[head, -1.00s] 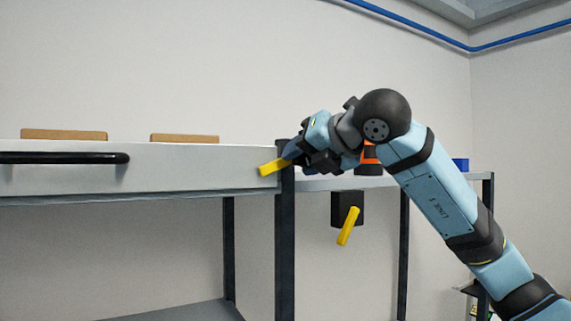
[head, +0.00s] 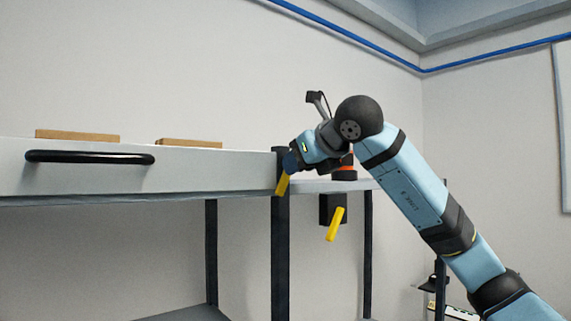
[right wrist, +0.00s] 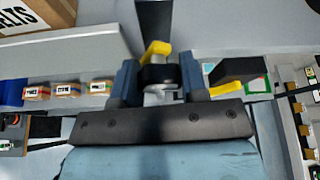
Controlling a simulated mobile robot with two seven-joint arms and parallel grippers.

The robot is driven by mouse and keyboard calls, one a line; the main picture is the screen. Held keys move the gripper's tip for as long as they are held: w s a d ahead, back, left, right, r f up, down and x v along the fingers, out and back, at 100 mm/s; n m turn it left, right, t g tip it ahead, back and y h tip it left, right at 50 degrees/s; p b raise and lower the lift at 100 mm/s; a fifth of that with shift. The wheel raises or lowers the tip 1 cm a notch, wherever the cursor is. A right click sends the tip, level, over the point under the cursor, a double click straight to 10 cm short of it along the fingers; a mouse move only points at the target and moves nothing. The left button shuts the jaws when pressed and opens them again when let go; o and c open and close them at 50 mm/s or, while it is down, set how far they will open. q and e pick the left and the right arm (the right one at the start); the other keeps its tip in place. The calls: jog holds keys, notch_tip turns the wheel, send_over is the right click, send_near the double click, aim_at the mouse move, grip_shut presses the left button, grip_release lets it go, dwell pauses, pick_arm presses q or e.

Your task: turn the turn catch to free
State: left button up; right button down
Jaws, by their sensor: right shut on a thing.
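The turn catch is a yellow lever (head: 282,184) at the dark post by the right end of the white drawer front. It now hangs steeply down along the post, slightly tilted. My right gripper (head: 292,163) is at its upper end. In the right wrist view, the two fingers of my right gripper (right wrist: 158,80) are shut on the catch's hub, and the yellow lever (right wrist: 156,49) shows just beyond them. The fingertips are partly hidden in the head view. My left gripper is not in view.
The drawer front (head: 100,180) has a black bar handle (head: 90,157). A second yellow lever (head: 335,224) hangs from a black box (head: 327,208) under the shelf to the right. Two brown blocks (head: 77,135) show above the drawer front. Several small labelled boxes (right wrist: 68,90) show in the right wrist view.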

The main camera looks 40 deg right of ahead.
jog(key=shift+n+h, duration=0.4)
jog(key=shift+n, duration=0.2)
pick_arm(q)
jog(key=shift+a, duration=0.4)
pick_arm(e)
jog(key=shift+n+h, duration=0.8)
jog(key=shift+n, duration=0.2)
jog(key=shift+t, duration=0.3)
jog(key=c, duration=0.6)
grip_release()
jog(key=shift+c, duration=0.2)
pick_arm(q)
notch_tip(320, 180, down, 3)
jog(key=b, duration=0.2)
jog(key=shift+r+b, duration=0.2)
jog(key=shift+b, duration=0.15)
pick_arm(e)
jog(key=v, duration=1.4)
jog(key=shift+w+r, duration=0.1)
